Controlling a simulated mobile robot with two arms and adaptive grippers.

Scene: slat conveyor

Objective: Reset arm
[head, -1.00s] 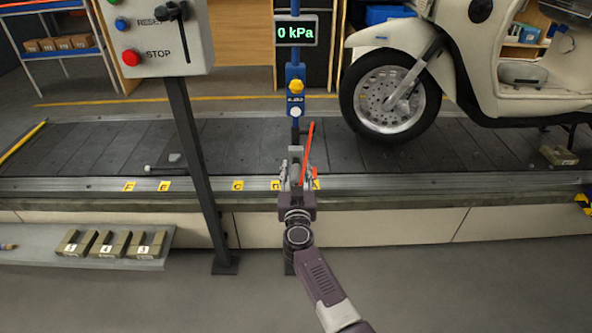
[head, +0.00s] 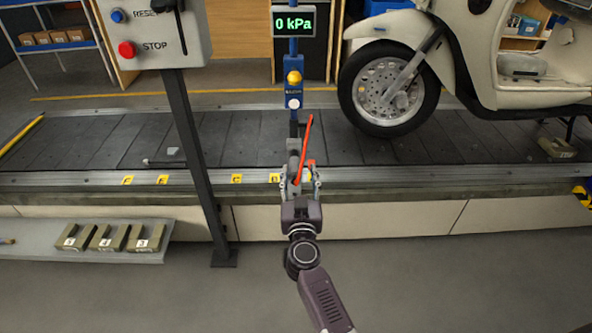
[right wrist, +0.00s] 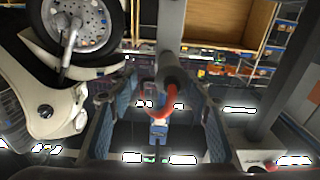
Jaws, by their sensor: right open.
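My right gripper (head: 300,180) is in the middle of the head view, in front of the conveyor's near edge, pointing away toward a blue post (head: 293,90). It is open. A grey cylindrical piece (head: 294,146) with a red-orange rod or hose (head: 304,140) shows just beyond the fingertips. In the right wrist view the two fingers stand wide apart, with the grey cylinder (right wrist: 170,68) and its red end (right wrist: 172,105) showing between them. I cannot tell whether the fingers touch it. My left gripper is not in view.
A cream scooter (head: 470,70) stands on the slat conveyor (head: 90,145) at right. A control box (head: 155,35) on a dark post (head: 195,150) stands at left, before the conveyor. A shelf (head: 40,245) with numbered blocks is at lower left. A pressure display (head: 293,22) reads 0 kPa.

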